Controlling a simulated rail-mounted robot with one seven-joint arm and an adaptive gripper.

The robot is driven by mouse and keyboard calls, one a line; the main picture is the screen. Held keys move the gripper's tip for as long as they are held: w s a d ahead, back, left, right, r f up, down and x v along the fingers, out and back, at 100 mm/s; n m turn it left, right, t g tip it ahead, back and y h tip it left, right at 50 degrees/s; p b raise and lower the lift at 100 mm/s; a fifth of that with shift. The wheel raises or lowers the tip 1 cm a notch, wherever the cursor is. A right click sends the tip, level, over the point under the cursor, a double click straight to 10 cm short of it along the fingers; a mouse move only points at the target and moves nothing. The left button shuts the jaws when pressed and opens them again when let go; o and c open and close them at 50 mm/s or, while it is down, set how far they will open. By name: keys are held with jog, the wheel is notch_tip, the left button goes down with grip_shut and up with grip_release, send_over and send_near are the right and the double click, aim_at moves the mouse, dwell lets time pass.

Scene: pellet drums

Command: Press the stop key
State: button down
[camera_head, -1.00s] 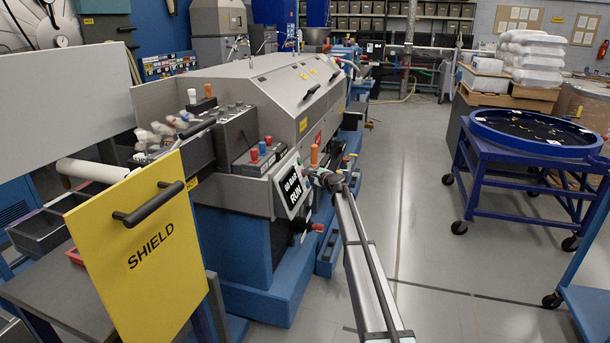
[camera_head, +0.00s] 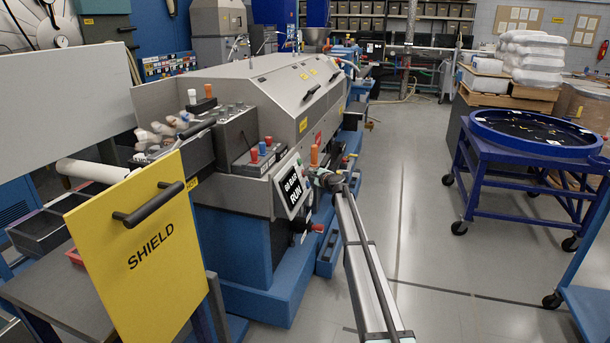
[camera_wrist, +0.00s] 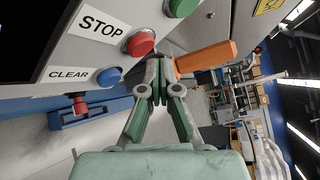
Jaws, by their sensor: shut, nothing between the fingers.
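The red stop key (camera_wrist: 140,43) sits on the grey machine panel in the wrist view, beside a white label reading STOP (camera_wrist: 100,27). My gripper (camera_wrist: 155,68) is shut and empty, its fingertips just below and right of the red key in the picture. I cannot tell whether they touch it. In the head view my gripper (camera_head: 325,180) is at the front of the machine, right of the display (camera_head: 292,190) reading 80 BAR RUN. The stop key cannot be made out there.
A blue clear key (camera_wrist: 109,76) and a green key (camera_wrist: 182,7) flank the red key. An orange handle (camera_wrist: 205,57) juts out close to my fingers. A red knob (camera_wrist: 80,104) is below.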

jog(key=shift+w+a+f, duration=0.1)
jog(key=shift+a, duration=0.05)
jog(key=shift+a, duration=0.2)
jog(key=shift+w+a+f+b, duration=0.2)
jog(key=shift+a+b, duration=0.1)
jog(key=shift+a, duration=0.1)
dwell(1.2)
jog(key=shift+s+d+r, duration=0.25)
jog(key=shift+s+d, duration=0.05)
jog(key=shift+d, duration=0.4)
jog(key=d, duration=0.1)
jog(key=s+d+r, duration=0.1)
jog(key=d, duration=0.2)
jog(key=shift+s+d+r, duration=0.2)
jog(key=shift+s+r, duration=0.2)
dwell(0.7)
